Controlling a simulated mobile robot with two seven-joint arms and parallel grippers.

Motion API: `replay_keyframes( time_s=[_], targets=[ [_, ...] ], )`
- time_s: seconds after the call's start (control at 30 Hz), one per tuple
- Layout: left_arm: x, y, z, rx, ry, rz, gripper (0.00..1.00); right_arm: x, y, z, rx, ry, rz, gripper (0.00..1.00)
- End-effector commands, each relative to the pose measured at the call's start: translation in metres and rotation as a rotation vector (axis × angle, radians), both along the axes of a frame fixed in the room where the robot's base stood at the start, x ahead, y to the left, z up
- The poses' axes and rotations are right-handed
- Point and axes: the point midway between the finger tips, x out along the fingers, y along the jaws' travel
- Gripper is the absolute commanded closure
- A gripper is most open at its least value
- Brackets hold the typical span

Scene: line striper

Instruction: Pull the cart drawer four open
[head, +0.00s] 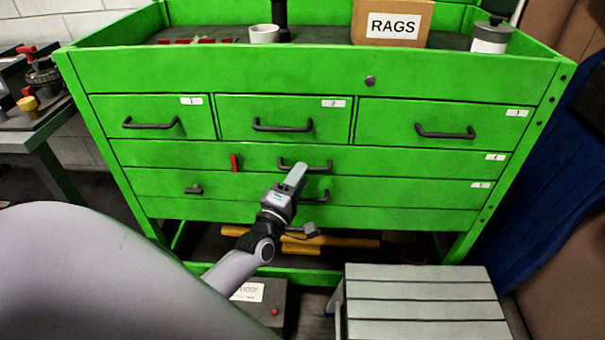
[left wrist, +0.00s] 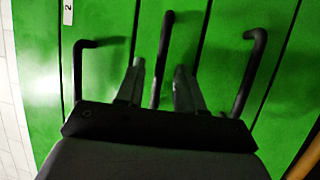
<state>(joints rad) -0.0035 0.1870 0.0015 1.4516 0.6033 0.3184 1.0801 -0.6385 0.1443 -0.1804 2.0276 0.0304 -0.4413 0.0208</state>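The green cart (head: 240,74) has three small drawers in its upper row and two wide drawers below. Drawer four (head: 400,160) is the upper wide one, and it looks closed. Its dark bar handle (head: 318,163) is partly hidden behind my left gripper (head: 297,177). In the left wrist view, the fingers of my left gripper (left wrist: 158,85) are apart, one on each side of the middle handle (left wrist: 163,50), which I take as drawer four's. I cannot tell whether they touch it. My right gripper is not in view.
The lower wide drawer's handle (head: 317,196) is close below my left gripper. A red piece (head: 235,163) sits on drawer four's front, left of the handle. A grey slatted step (head: 425,310) stands at front right. A box marked RAGS (head: 393,22) is on top.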

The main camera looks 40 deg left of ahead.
Motion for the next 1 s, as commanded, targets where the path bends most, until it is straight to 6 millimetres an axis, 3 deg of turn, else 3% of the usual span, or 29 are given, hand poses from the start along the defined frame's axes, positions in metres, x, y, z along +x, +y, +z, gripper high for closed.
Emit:
replay_keyframes(
  time_s=[0.2, 0.53, 0.63, 0.67, 1.0],
  targets=[
    [0.017, 0.002, 0.003, 0.001, 0.001, -0.001, 0.63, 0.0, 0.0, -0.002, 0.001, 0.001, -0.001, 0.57],
    [0.02, 0.003, 0.003, 0.001, 0.001, -0.001, 0.63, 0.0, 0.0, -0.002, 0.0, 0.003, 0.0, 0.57],
    [0.02, 0.003, 0.003, 0.001, 0.001, -0.001, 0.95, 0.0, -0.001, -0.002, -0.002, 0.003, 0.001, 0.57],
    [0.02, 0.003, 0.003, 0.001, 0.001, -0.001, 1.0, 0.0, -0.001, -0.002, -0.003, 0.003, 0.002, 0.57],
    [0.018, 0.002, 0.003, 0.001, 0.002, -0.001, 1.0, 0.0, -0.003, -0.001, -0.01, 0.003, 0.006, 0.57]
  ],
)
